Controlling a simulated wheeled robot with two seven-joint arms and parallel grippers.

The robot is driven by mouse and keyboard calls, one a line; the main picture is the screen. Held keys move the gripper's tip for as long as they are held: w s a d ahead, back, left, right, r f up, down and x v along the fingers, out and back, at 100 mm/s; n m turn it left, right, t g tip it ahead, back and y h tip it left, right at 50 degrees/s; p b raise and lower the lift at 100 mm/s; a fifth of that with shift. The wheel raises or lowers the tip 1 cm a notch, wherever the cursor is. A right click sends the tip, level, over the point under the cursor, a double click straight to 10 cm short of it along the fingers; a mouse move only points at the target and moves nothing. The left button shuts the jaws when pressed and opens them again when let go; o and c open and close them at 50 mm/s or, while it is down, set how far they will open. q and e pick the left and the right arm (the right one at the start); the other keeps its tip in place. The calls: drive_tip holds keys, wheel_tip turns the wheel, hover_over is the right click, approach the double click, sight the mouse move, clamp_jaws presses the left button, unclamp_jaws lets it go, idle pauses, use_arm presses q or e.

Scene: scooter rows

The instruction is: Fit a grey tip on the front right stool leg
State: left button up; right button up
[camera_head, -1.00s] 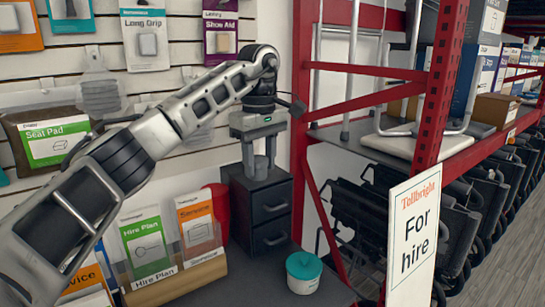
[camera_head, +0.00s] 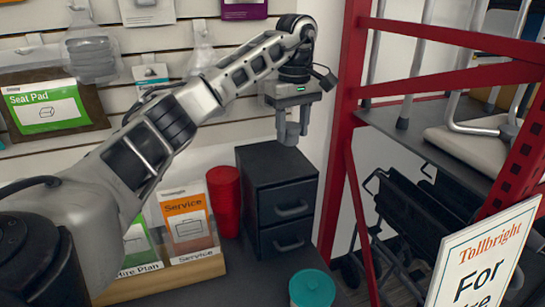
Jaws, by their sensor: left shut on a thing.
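My left gripper (camera_head: 293,122) is shut on a small grey piece, apparently the grey tip (camera_head: 289,137). Its fingers hide much of the piece, and both are close in colour. The gripper points down, a little above the top of a black drawer box (camera_head: 277,162). A pale stool seat (camera_head: 468,136) with bent metal tubes lies on the grey shelf at right. A metal leg with a grey end (camera_head: 402,123) stands left of the seat; I cannot tell whether it belongs to the stool. My right gripper is not in view.
A red rack post (camera_head: 343,110) and braces stand between gripper and shelf. A "For hire" sign (camera_head: 485,262) is at front right. A teal-lidded tub (camera_head: 312,288), a red container (camera_head: 225,200) and a leaflet holder (camera_head: 170,275) stand on the counter.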

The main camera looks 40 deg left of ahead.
use_arm(q)
drive_tip(key=a+f, duration=0.1)
drive_tip(key=s+a+f, duration=0.1)
drive_tip(key=f, duration=0.1)
drive_tip(key=a+f, duration=0.2)
drive_tip(key=shift+s+f+p, duration=0.15)
drive_tip(key=shift+s+p, duration=0.1)
drive_tip(key=shift+p, duration=0.05)
drive_tip(key=f, duration=0.1)
drive_tip(key=f+p, duration=0.1)
drive_tip(key=f, duration=0.1)
drive_tip(key=shift+s+a, duration=0.1)
drive_tip(key=shift+a, duration=0.25)
drive_tip(key=shift+f, duration=0.4)
drive_tip(key=shift+f, duration=0.15)
drive_tip(key=o, duration=0.9)
drive_tip(key=shift+o, duration=0.2)
